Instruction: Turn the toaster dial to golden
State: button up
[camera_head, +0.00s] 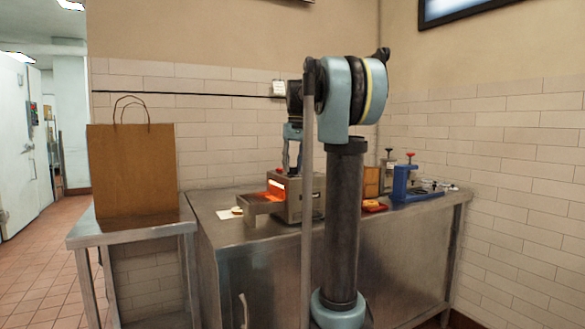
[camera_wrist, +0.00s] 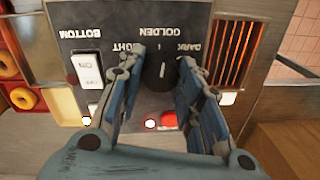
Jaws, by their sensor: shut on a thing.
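The toaster (camera_head: 300,200) is a metal box on the steel counter, with an orange glow at its left side. In the wrist view its dark panel (camera_wrist: 75,22) appears upside down, with the words GOLDEN, DARK, BOTTOM and a partly covered LIGHT. The black dial (camera_wrist: 160,72) sits below GOLDEN in the picture. My gripper (camera_wrist: 162,62) has its blue fingers on both sides of the dial and is shut on it. A small pale mark shows at the dial's GOLDEN side; the exact pointer angle is hard to tell.
A white BOTTOM switch (camera_wrist: 88,68) and a red button (camera_wrist: 169,119) are close to my fingers. Glowing slots (camera_wrist: 235,55) lie to the right. A red tray with bagels (camera_head: 374,206) and a blue press (camera_head: 405,184) stand right of the toaster. A paper bag (camera_head: 133,170) stands left.

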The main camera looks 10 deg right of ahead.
jog(key=shift+n, duration=0.6)
jog(key=o, duration=1.1)
jog(key=shift+c, duration=0.2)
jog(key=shift+r, duration=0.1)
notch_tip(320, 180, up, 12)
jog(key=shift+w+d, duration=0.2)
jog(key=shift+d, duration=0.2)
jog(key=shift+f, duration=0.2)
jog(key=s+f, duration=1.1)
jog(key=f, duration=0.4)
jog(key=s+f+m+t, duration=0.1)
jog(key=s+f, duration=1.1)
jog(key=f, duration=0.4)
jog(key=s+a+f+m+t, duration=0.1)
jog(key=s+f, duration=1.1)
jog(key=f, duration=0.4)
jog(key=shift+h, duration=0.4)
